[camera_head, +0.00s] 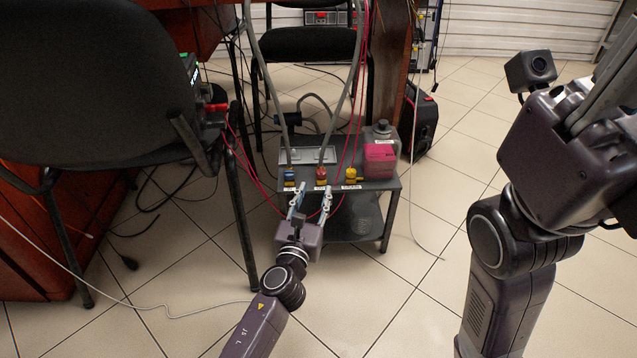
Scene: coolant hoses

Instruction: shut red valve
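The red valve (321,174) sits in the middle of a row on the front of a small dark metal stand, with a grey hose rising from it. A blue valve (289,177) is to its left and a yellow valve (352,175) to its right. My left gripper (311,194) is open and empty just in front of the stand. Its two light fingers point up towards the row, one below the blue valve and one below the red valve. My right gripper (605,85) is large at the right edge, partly cut off, far from the valves.
The stand (388,212) also carries a container with pink liquid (380,160). A black chair (95,80) fills the left, and another chair (305,45) stands behind. Red cables and grey hoses hang over the stand. Tiled floor is open to the right.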

